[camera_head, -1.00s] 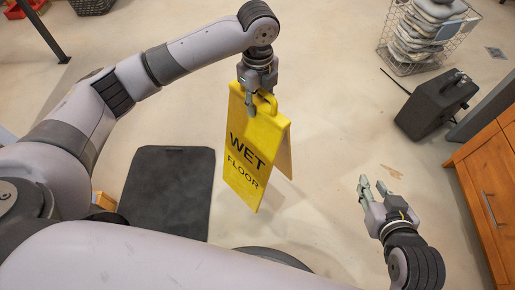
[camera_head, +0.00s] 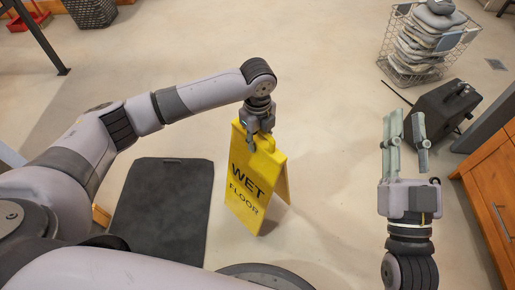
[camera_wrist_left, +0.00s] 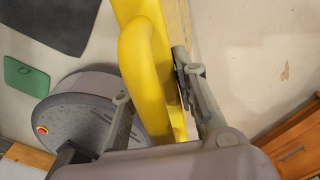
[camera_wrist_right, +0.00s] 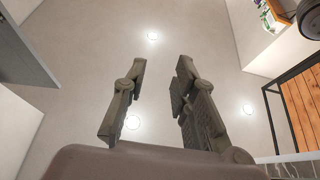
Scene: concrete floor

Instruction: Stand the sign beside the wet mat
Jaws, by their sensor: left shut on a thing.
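The yellow "WET FLOOR" sign (camera_head: 250,190) is upright with its two panels spread, just right of the dark mat (camera_head: 165,212). Its foot looks at or close to the floor; I cannot tell if it touches. My left gripper (camera_head: 256,140) is shut on the top of the sign. In the left wrist view the yellow handle (camera_wrist_left: 145,70) passes between the fingers. The mat (camera_wrist_left: 55,22) shows at the top left there. My right gripper (camera_head: 404,135) is raised at the right, open and empty. In the right wrist view its fingers (camera_wrist_right: 158,90) stand apart.
A wire basket of folded cloths (camera_head: 425,45) and a black case (camera_head: 445,105) stand at the back right. A wooden cabinet (camera_head: 490,190) is at the right edge. A dark basket (camera_head: 92,10) stands at the back left. Bare floor lies right of the sign.

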